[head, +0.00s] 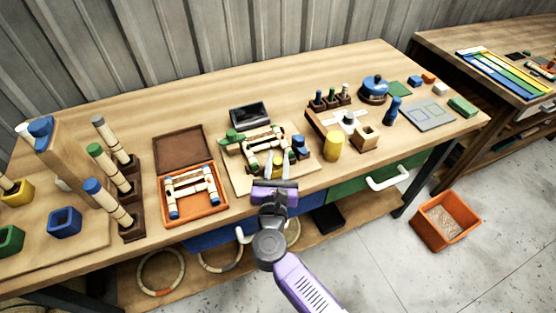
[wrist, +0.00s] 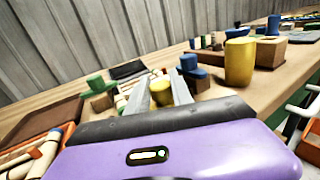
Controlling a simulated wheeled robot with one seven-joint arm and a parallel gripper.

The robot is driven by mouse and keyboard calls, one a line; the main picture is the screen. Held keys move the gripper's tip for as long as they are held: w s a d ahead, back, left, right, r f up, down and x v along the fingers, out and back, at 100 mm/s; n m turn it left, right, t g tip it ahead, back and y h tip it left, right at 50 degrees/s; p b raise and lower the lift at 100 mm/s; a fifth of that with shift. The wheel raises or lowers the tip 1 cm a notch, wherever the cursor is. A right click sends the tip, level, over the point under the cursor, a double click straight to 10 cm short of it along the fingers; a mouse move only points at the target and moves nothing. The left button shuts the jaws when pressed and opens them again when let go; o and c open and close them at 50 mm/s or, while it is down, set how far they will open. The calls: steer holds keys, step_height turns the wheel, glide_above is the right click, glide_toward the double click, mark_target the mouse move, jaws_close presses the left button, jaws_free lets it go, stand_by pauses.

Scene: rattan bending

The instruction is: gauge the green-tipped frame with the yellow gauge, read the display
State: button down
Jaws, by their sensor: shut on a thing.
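My gripper (head: 281,168) is at the front edge of a wooden board (head: 240,186), shut on a small yellow piece that appears to be the yellow gauge (wrist: 160,93). The gauge shows between the fingers in the wrist view; its lower part is hidden. The green-tipped frame (head: 262,134), pale with green ends, lies on the board just beyond my fingers. I cannot tell whether the gauge touches it. A dark box with a screen, seemingly the display (head: 249,115), stands behind the board. Its reading is too small to make out.
An orange tray (head: 196,212) with a blue-tipped frame lies left of the board. A yellow cylinder (head: 333,146) and a wooden block stand to the right. A blue-knobbed block (wrist: 196,76) is close to my right finger. Posts with coloured tips (head: 112,205) stand farther left.

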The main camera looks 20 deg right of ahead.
mark_target(268, 144)
steer(key=w+b, duration=0.3)
steer(key=w, duration=0.4)
steer(key=shift+f+b, duration=0.15)
steer(key=shift+b, duration=0.2)
steer(key=shift+w, duration=0.3)
steer(key=c, duration=1.1)
jaws_free()
steer(key=shift+c, duration=0.2)
